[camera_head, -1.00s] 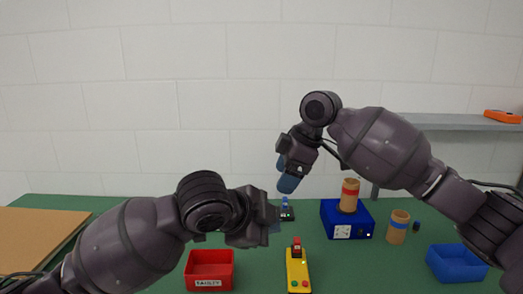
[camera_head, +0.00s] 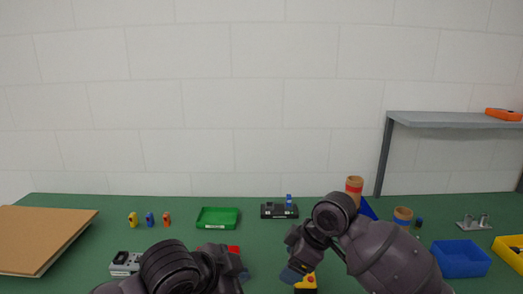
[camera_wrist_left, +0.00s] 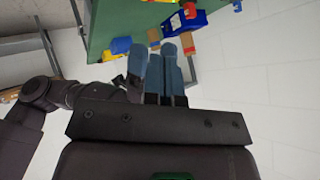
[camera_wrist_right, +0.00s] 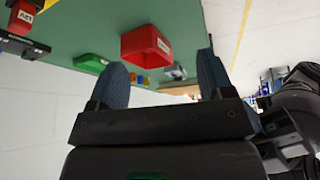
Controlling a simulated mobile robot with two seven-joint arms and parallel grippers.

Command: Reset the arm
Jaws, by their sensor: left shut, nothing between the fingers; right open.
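My left gripper (camera_head: 244,277) is low at the bottom middle of the head view. In the left wrist view its two blue fingers (camera_wrist_left: 162,75) are together with nothing between them. My right gripper (camera_head: 291,274) hangs low, just right of the left one, and points down and left. In the right wrist view its blue fingers (camera_wrist_right: 163,82) are wide apart and empty. Both arms are bent, their elbows or wrists showing at the bottom of the head view. The yellow control box (camera_head: 306,285) is partly hidden by my right gripper.
A red bin (camera_head: 233,249) is mostly hidden behind my left arm. A green tray (camera_head: 218,224) and black device (camera_head: 279,211) stand behind. A blue box (camera_head: 368,210), tan cylinders (camera_head: 354,187) and blue bin (camera_head: 460,259) are right. Cardboard (camera_head: 40,238) lies left; a shelf (camera_head: 450,120) stands right.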

